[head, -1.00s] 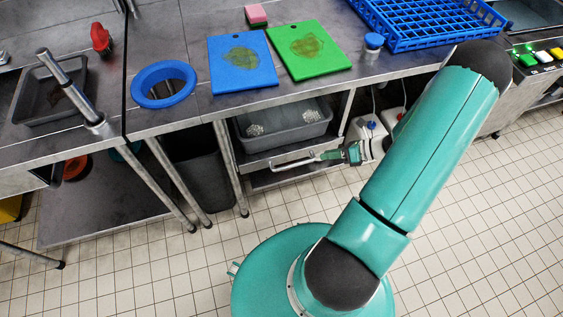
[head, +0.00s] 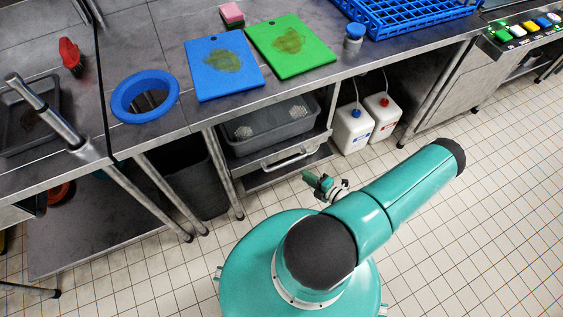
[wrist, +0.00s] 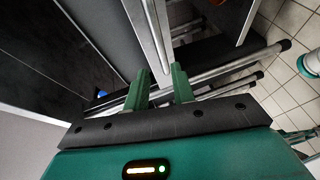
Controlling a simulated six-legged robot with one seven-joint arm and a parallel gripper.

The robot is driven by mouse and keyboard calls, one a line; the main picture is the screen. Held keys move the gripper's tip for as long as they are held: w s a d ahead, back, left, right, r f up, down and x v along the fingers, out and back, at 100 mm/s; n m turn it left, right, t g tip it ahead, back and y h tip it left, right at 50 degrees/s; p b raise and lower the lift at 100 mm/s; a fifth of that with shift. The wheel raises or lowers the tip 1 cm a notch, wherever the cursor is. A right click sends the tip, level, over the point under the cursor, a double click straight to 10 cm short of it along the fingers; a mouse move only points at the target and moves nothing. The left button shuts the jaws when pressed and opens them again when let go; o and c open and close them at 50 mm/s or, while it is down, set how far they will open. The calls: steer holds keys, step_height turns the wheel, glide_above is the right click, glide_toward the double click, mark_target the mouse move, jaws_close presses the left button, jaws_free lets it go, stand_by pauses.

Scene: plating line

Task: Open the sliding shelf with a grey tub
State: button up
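The grey tub (head: 272,127) sits on the sliding shelf under the counter, its inside showing, with pale patterned pieces in it. The shelf's silver bar handle (head: 292,160) runs along its front. My gripper (head: 308,176) is in front of and below the handle's right end, and appears apart from it. In the wrist view the two green fingers (wrist: 160,88) stand apart with nothing clearly held. A silver bar shows between and beyond them; I cannot tell if it is the handle.
White jugs (head: 353,126) stand to the right of the shelf under the counter. A dark bin (head: 190,178) and metal legs (head: 222,172) are at its left. Cutting boards (head: 290,47) lie on the counter above. The tiled floor (head: 480,210) is clear at right.

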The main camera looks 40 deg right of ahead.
mark_target(285, 162)
steer(key=x, duration=1.2)
steer(key=shift+w+a, duration=0.1)
steer(key=shift+w, duration=0.05)
jaws_close()
